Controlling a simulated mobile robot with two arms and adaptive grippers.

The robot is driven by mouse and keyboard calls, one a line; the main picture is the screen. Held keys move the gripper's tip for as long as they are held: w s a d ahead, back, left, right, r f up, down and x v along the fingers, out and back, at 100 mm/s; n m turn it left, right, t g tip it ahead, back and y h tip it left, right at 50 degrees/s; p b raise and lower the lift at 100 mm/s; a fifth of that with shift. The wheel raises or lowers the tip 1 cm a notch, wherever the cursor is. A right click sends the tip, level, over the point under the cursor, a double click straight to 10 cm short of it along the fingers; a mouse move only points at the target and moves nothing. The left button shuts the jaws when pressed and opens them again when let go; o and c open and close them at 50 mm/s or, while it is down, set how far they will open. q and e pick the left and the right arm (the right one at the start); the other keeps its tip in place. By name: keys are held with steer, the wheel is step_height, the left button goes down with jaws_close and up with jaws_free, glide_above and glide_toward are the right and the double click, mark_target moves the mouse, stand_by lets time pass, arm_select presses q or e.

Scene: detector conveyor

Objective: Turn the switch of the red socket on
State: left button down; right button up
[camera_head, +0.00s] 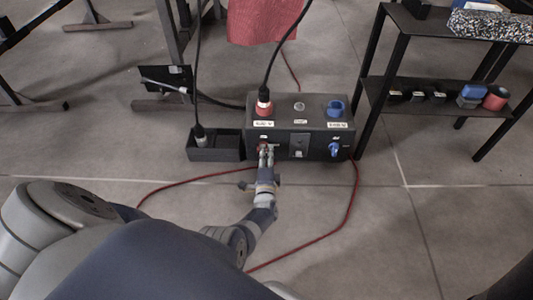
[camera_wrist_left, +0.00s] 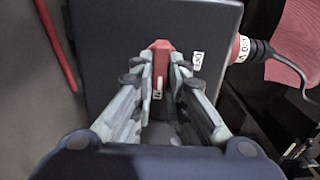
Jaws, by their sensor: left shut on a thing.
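The dark socket box (camera_head: 300,115) stands on the floor. The red socket (camera_head: 264,106) on its top left has a plug and black cable in it. Below it on the front face is the red switch (camera_wrist_left: 160,47), mostly hidden by my gripper in the head view. My left gripper (camera_head: 266,151) is at this switch; in the left wrist view its two fingers (camera_wrist_left: 161,80) are closed in on the sides of the red switch. An "OFF" label (camera_wrist_left: 198,60) is beside the switch. My right gripper is not in view.
A blue socket (camera_head: 336,107) and blue switch (camera_head: 335,149) are on the box's right side. A small black open box (camera_head: 216,147) with a plug stands left. A black shelf (camera_head: 435,95) stands right. A red cable (camera_head: 345,215) lies on the floor.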

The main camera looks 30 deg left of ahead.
arm_select(q)
steer(key=shift+w+m, duration=0.1)
steer(key=shift+m, duration=0.2)
steer(key=c, duration=1.6)
jaws_free()
